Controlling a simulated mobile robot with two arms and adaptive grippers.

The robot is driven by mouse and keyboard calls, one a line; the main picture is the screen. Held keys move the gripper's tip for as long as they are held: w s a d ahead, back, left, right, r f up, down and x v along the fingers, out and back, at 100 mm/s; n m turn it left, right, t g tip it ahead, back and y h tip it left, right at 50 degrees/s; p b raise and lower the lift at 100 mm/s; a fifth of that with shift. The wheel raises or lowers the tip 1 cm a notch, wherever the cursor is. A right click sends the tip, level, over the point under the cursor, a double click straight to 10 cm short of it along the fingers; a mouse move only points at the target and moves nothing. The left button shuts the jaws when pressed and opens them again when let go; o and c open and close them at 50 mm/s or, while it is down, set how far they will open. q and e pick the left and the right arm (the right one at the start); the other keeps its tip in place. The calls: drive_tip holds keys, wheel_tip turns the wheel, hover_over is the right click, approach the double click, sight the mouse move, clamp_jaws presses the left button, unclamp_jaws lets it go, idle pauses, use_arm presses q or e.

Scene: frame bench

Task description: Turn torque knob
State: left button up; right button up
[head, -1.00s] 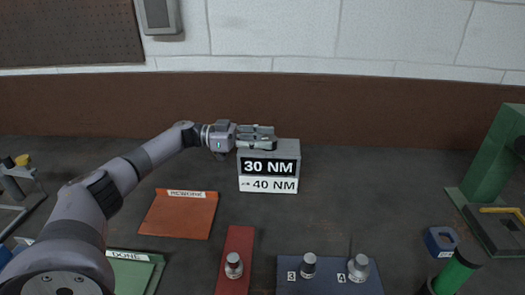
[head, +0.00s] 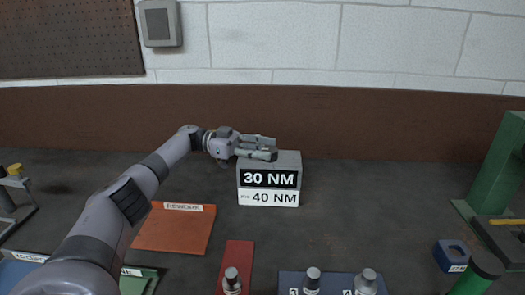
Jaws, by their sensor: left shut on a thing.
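A grey box (head: 290,160) stands toward the back of the bench. Its front has a black label reading 30 NM (head: 270,179) and a white label reading 40 NM (head: 270,198) below it. My left gripper (head: 265,148) reaches in from the left at the box's top left edge. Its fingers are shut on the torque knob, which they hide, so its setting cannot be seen. My right gripper is not in view.
An orange mat (head: 175,230) lies left of the box. A red strip (head: 237,258) and a dark blue plate (head: 330,280) with metal pieces are in front. A green frame (head: 492,170) and a blue block (head: 452,256) stand right. Bench right of the box is clear.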

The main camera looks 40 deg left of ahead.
use_arm(q)
drive_tip(key=o, duration=1.1)
drive_tip(key=shift+o, duration=0.2)
drive_tip(key=shift+r, duration=0.1)
wheel_tip(320, 180, up, 10)
drive_tip(key=shift+f, duration=0.1)
